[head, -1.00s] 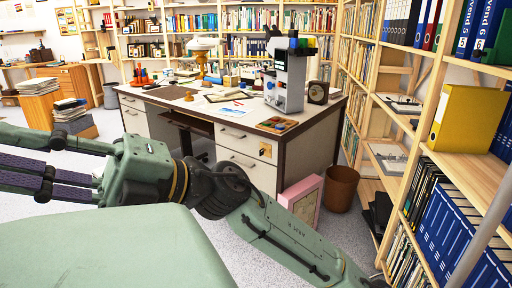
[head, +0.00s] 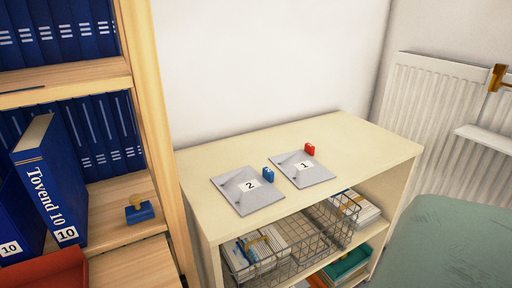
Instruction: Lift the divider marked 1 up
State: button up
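The divider marked 1 (head: 307,173) is a grey plate with a white number label. It lies on the top of a low cream cabinet (head: 366,145) in the head view. My gripper is not in view.
A wooden bookcase with blue binders (head: 48,180) and a stamp (head: 138,209) stands at the left. Wire baskets (head: 300,245) with papers fill the shelf below. A white radiator (head: 425,110) is at the right. The cabinet top's right side is clear.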

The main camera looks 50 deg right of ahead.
aim_at(299, 165)
jog(key=l+u, duration=0.1)
jog(key=l, duration=0.45)
jog(key=l+u, duration=0.15)
jog(key=l, duration=0.35)
jog(key=k+l+u, duration=0.1)
jog(key=l, duration=0.4)
jog(key=k+l+u, duration=0.1)
jog(key=l, duration=0.45)
jog(key=j+z, duration=0.2)
jog(key=z, duration=0.2)
jog(key=j+z, duration=0.15)
jog(key=z, duration=0.2)
jog(key=j+z, duration=0.5)
jog(key=k+j+z, duration=0.1)
jog(key=j+z, duration=0.2)
jog(key=z, duration=0.15)
